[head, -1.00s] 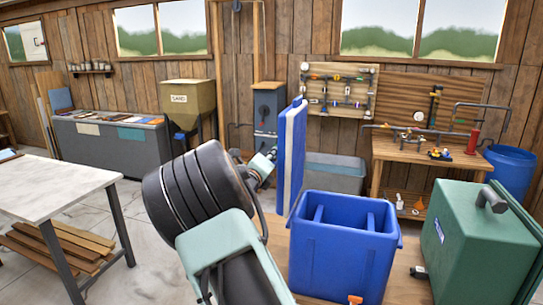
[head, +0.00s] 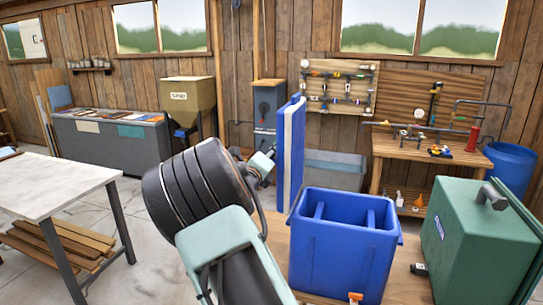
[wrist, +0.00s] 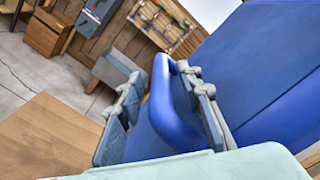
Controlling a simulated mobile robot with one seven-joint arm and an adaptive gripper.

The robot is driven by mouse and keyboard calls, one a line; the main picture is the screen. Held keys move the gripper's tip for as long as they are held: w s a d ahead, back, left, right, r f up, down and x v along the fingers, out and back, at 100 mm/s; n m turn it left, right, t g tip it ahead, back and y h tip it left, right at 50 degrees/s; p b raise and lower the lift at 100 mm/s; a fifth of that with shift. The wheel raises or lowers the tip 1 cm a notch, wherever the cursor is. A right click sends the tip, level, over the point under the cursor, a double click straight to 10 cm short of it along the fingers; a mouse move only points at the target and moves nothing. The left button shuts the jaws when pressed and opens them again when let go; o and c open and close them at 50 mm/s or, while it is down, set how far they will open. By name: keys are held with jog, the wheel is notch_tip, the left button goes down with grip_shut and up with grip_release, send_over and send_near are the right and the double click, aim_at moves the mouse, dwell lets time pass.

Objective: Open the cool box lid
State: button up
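The cool box is an open blue tub (head: 343,250) in the head view, with its inside showing. Its lid (head: 291,150), a blue panel with a white band, stands upright at the tub's left side. My gripper (head: 266,164) is just left of the lid, partly hidden by my arm. In the wrist view a blue loop handle (wrist: 168,105) lies between the two fingers of my gripper (wrist: 165,112). The fingers stand apart; the right one is close against the handle, and a gap shows at the left one. A large blue surface fills the right of that view.
A green case (head: 478,240) stands right of the tub on the same wooden top (head: 400,278). A marble-topped table (head: 50,185) is at left. A workbench (head: 430,150) and a blue barrel (head: 510,168) stand behind. Bare floor shows between the table and my arm.

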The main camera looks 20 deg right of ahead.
jog(key=v, duration=1.2)
